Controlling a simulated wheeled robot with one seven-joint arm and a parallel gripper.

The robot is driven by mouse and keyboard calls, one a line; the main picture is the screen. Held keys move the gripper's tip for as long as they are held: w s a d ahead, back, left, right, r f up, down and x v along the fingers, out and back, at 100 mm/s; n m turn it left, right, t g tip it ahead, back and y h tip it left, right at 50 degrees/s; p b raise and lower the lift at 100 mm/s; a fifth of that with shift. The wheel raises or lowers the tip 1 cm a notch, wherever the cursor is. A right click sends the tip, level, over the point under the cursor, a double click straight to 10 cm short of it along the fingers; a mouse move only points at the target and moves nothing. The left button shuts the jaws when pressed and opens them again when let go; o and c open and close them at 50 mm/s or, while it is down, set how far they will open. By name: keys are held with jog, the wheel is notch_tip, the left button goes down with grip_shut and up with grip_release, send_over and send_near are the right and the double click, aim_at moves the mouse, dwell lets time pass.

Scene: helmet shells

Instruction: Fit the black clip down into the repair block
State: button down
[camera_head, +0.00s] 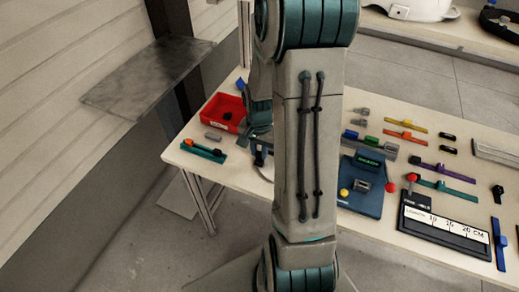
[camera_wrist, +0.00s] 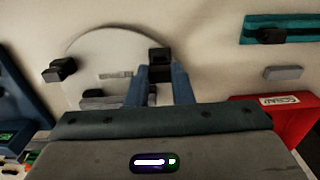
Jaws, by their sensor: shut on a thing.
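My gripper (camera_wrist: 160,85) shows in the wrist view with its two blue-grey fingers pointing away from the camera. It is shut on a small black clip (camera_wrist: 160,56), which sticks out past the fingertips. Behind it lies a pale round plate (camera_wrist: 118,52) on the table, with a grey piece (camera_wrist: 100,103) at its lower edge, partly cut off by my gripper body. I cannot tell for sure which piece is the repair block. A grey block (camera_head: 362,186) sits on a blue stand (camera_head: 358,205) there.
A red bin (camera_head: 227,113) stands left of my arm, also in the wrist view (camera_wrist: 258,112). A teal rail (camera_head: 204,152) and a grey block (camera_head: 213,136) lie near it. Another black piece (camera_wrist: 60,70) is left of the gripper. A black ruler board (camera_head: 445,225) lies right.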

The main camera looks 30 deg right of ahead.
aim_at(259, 153)
jog(key=shift+f+b, duration=0.9)
jog(key=shift+f, duration=0.25)
jog(key=c, duration=1.2)
grip_release()
jog(key=shift+r, duration=0.1)
jog(key=shift+r, duration=0.1)
notch_tip(259, 153, up, 14)
jog(key=shift+f, duration=0.2)
jog(key=s+a+r+n+t, duration=0.1)
jog(key=s+a+n, duration=0.2)
jog(key=s+a, duration=0.1)
jog(key=s+a+r+n+t, duration=0.1)
jog(key=s+a+r+n, duration=0.1)
jog(key=s+a+n, duration=0.2)
jog(key=s+a+r+n+t, duration=0.1)
jog(key=s+a+r+n, duration=0.1)
jog(key=s+a+n, duration=0.1)
jog(key=shift+s+a, duration=0.45)
jog(key=shift+s, duration=0.25)
